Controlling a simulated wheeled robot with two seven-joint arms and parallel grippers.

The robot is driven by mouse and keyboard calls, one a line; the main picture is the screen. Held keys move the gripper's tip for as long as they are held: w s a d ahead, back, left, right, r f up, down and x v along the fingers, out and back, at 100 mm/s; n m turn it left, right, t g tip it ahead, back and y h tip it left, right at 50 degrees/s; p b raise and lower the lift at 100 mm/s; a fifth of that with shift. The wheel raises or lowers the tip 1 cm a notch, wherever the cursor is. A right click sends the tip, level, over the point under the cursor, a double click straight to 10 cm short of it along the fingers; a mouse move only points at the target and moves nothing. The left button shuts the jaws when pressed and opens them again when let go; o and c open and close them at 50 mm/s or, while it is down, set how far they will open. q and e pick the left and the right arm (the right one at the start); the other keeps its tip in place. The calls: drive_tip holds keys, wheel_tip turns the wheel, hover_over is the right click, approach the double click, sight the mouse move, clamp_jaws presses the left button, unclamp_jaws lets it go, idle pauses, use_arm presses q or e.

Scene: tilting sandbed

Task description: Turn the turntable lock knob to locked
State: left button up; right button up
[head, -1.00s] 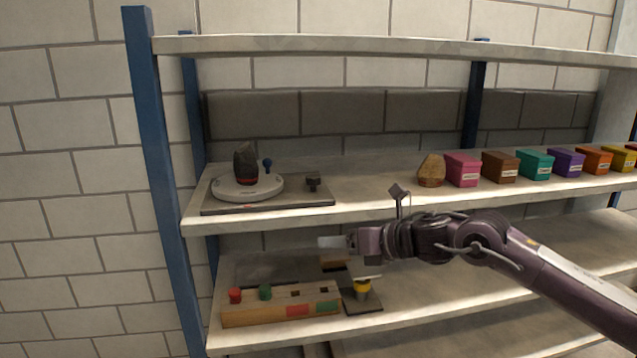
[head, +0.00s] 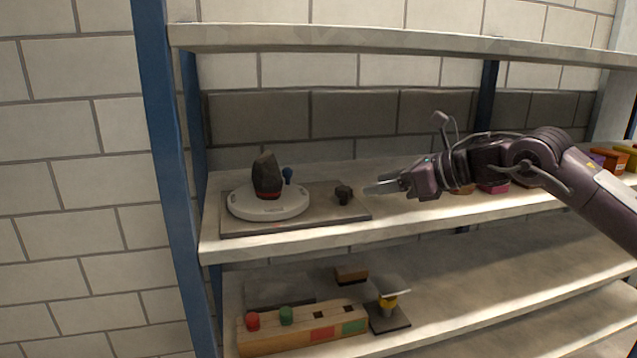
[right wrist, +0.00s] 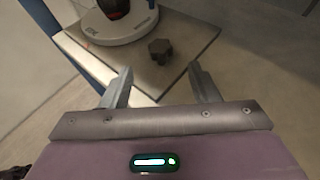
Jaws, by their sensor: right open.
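The turntable (head: 268,203) is a round white disc on a flat grey base plate (head: 300,221) on the middle shelf. The dark lock knob (head: 343,194) sits on the right part of the plate. My right gripper (head: 373,188) is open and empty, a little right of the lock knob and apart from it. In the right wrist view the lock knob (right wrist: 160,50) lies ahead, beyond and between the open fingertips (right wrist: 160,75). My left gripper is not in view.
On the lower shelf are a wooden block (head: 300,330) with red and green pegs and a small stand (head: 388,312) with a yellow part. Coloured boxes (head: 605,160) stand at the right, partly behind my arm. A blue post (head: 165,180) bounds the left.

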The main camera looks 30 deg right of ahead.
sight(347, 189)
drive_tip(key=shift+w+a, duration=0.2)
drive_tip(key=shift+w, duration=0.25)
drive_tip(key=shift+w+a+p, duration=0.2)
drive_tip(key=shift+w+p, duration=0.1)
drive_tip(key=p+x, duration=0.3)
drive_tip(key=shift+w+a+f, duration=0.15)
drive_tip(key=shift+w+a, duration=0.05)
drive_tip(key=shift+w, duration=0.1)
drive_tip(key=shift+x, duration=1.1)
drive_tip(key=shift+w+f, duration=0.1)
drive_tip(key=shift+f, duration=0.15)
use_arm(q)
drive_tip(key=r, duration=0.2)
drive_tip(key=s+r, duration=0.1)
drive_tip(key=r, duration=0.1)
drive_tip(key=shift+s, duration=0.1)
use_arm(e)
drive_tip(key=c, duration=1)
